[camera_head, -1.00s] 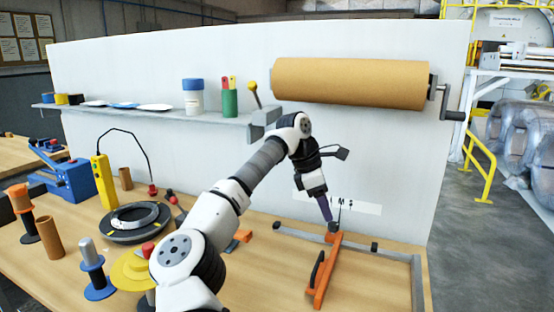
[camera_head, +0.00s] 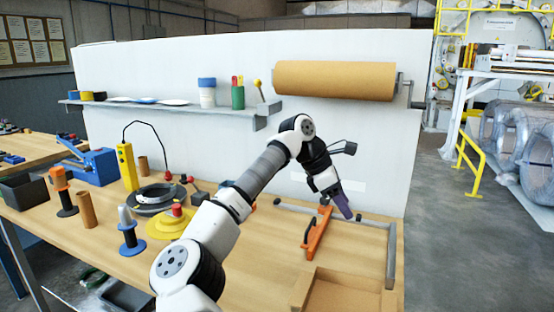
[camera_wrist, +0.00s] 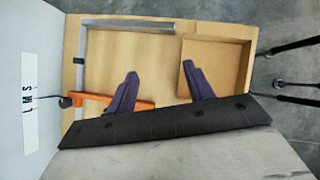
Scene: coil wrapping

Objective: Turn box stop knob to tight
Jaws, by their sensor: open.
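The box stop is an orange bar (camera_head: 317,235) lying across a grey rail frame (camera_head: 389,255) on the bench. The bar also shows in the wrist view (camera_wrist: 140,105). A small dark round knob (camera_wrist: 65,102) sits at the bar's wall-side end in the wrist view; I cannot tell how tight it is. My gripper (camera_head: 346,214) hangs just right of that end in the head view, fingers pointing down. In the wrist view its purple fingers (camera_wrist: 160,70) are apart with nothing between them. The left finger partly covers the bar. The knob lies left of both fingers.
A shallow wooden-coloured tray (camera_head: 303,287) stands at the bench's front right. The white back wall carries an L M S label (camera_wrist: 30,117). A brown paper roll (camera_head: 335,79) and a shelf (camera_head: 170,108) are above. Several spools and tools stand left of my arm.

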